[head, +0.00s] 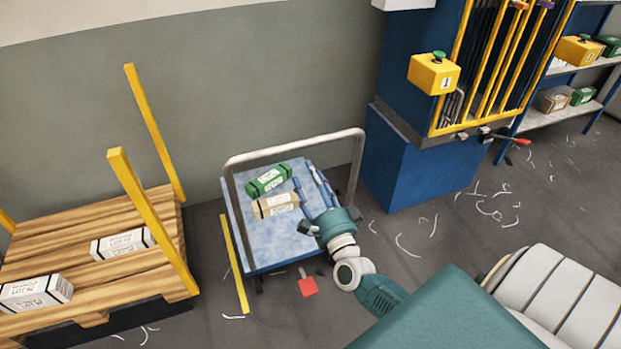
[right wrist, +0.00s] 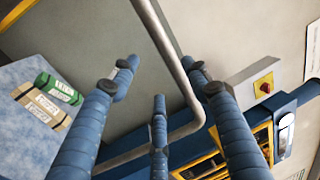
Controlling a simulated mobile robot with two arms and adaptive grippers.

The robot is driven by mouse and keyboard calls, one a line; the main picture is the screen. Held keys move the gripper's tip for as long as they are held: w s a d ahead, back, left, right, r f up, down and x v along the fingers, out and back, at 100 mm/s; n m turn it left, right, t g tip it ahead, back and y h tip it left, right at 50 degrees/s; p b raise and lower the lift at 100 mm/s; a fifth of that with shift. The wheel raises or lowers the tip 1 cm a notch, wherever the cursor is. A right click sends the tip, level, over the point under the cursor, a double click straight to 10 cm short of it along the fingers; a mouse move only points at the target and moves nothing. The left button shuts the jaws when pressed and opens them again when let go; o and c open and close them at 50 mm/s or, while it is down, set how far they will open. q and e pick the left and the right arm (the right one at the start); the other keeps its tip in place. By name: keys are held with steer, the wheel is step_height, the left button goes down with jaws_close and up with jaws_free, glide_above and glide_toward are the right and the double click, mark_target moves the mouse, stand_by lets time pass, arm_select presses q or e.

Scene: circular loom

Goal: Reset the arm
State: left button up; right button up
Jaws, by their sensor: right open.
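My right gripper (head: 312,187) reaches over the right part of the blue-topped cart (head: 252,230) in the head view. Its blue fingers are spread apart, with nothing between them in the right wrist view (right wrist: 158,82). A green package (head: 268,179) and a tan package (head: 275,204) lie side by side on the cart, to the left of the gripper. Both packages also show at the left of the right wrist view, the green one (right wrist: 58,88) above the tan one (right wrist: 42,106). My left gripper is not in view.
The cart's grey tube handle (head: 290,142) rises beyond the gripper. A wooden pallet (head: 60,245) with yellow posts holds white-labelled boxes at left. The blue loom (head: 415,165) with yellow bars stands at right. White scraps (head: 490,210) litter the floor; a red piece (head: 308,287) lies near the cart.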

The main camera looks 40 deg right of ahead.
stand_by(0.5)
steer(key=s+a+f+n+g+y, duration=0.25)
steer(key=s+f+n, duration=0.2)
steer(key=f, duration=0.75)
steer(key=s+a+f+n+g+y, duration=0.1)
steer(key=s+a+f+n+g, duration=0.4)
steer(key=f, duration=0.7)
steer(key=s+a+f+n+g+y, duration=0.15)
steer(key=s+f+n, duration=0.35)
steer(key=f, duration=0.7)
steer(key=s+a+f+n+g, duration=0.1)
steer(key=s+f+n+g, duration=0.1)
steer(key=s+f, duration=0.4)
steer(key=s+a+f+n+g, duration=0.2)
steer(key=s+f, duration=0.4)
steer(key=s, duration=1)
steer(key=s+a+f+n+g, duration=0.1)
steer(key=s+f+n+g, duration=0.3)
steer(key=s, duration=0.7)
step_height(320, 180, down, 2)
steer(key=shift+a+g, duration=0.3)
steer(key=shift+g, duration=0.3)
